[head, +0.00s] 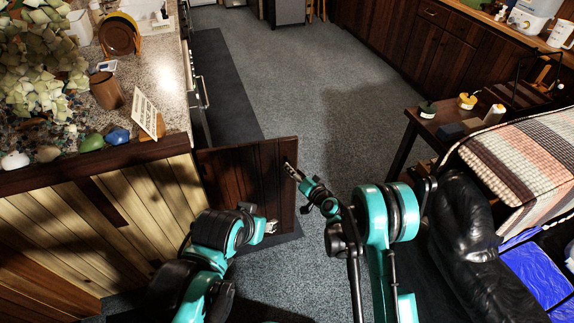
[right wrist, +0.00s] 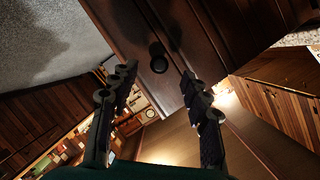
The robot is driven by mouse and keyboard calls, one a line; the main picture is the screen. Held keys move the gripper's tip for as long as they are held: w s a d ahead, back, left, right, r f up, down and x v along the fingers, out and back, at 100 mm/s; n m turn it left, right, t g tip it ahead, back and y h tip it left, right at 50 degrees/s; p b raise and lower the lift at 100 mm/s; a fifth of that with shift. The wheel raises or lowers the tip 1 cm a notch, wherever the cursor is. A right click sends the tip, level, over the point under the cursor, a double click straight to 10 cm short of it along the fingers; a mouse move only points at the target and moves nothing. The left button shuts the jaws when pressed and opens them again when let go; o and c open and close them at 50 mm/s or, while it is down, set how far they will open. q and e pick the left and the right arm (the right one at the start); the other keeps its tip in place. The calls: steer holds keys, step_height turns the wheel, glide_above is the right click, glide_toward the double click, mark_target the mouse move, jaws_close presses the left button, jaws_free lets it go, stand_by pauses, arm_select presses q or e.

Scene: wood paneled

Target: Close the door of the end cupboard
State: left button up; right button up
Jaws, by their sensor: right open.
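The dark brown wooden door (head: 238,178) of the end cupboard stands open, sticking out to the right from the end of the counter. My right gripper (head: 291,170) is at the door's free edge. In the right wrist view, its two fingers are apart (right wrist: 158,76), and a round dark knob (right wrist: 158,62) on the door panel (right wrist: 205,35) shows between and beyond the fingertips. I cannot tell whether they touch it. My left gripper (head: 270,227) is low, in front of the door's lower part; its fingers are too small to read. The cupboard's inside is hidden.
A speckled counter (head: 150,75) with a plant, stones and a small calendar-like card is at the left. A side table (head: 440,125), a checked blanket (head: 525,150) and a black leather seat (head: 480,240) are at the right. The grey carpet (head: 290,80) between is clear.

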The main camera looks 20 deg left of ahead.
steer(key=b+x, duration=0.1)
steer(key=x, duration=0.5)
steer(key=shift+w+a+b, duration=0.15)
steer(key=shift+w+b, duration=0.05)
steer(key=shift+b, duration=0.2)
jaws_close()
